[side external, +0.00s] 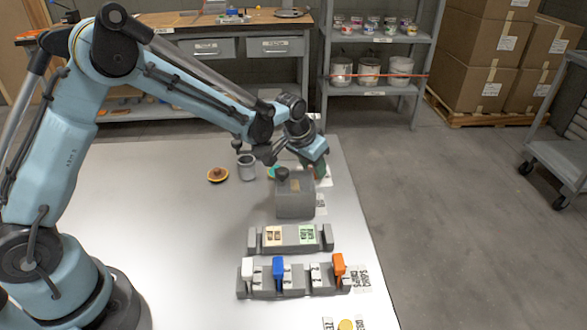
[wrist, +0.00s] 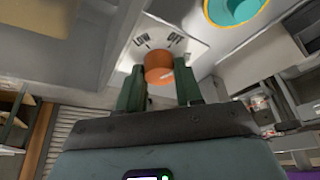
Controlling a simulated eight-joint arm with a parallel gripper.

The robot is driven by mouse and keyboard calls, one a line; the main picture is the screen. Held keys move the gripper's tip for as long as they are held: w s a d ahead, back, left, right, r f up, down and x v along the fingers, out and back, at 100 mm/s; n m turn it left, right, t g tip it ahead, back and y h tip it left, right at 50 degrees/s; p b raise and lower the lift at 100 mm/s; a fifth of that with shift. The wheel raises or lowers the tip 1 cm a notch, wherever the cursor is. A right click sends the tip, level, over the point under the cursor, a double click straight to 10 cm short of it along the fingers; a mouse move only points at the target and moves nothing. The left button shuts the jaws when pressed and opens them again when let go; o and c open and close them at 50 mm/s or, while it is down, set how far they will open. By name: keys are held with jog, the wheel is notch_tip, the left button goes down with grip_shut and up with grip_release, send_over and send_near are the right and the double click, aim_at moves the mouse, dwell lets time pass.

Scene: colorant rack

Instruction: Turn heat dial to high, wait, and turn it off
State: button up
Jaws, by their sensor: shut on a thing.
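The heat dial (wrist: 158,67) is a round orange knob on a pale panel in the wrist view. Printed words LOW and OFF show beyond it, LOW to the left and OFF to the right. No HIGH label can be read, and I cannot tell which setting the dial points at. My gripper (wrist: 159,75) has its two dark green fingers on either side of the dial, shut on it. In the side external view my gripper (side external: 315,167) is low at the far right part of the table, behind a grey housing (side external: 295,200), and the dial is hidden there.
A teal bowl with a yellow rim (wrist: 236,8) is close beyond the panel. A grey cup (side external: 246,167) and a round brown item (side external: 217,174) stand left of my gripper. Racks with coloured blocks (side external: 278,267) stand nearer the front. The table's left middle is clear.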

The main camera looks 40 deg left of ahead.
dwell(0.3)
jog(key=o, duration=1)
jog(key=shift+o, duration=0.2)
jog(key=v, duration=1.2)
jog(key=shift+d, duration=0.1)
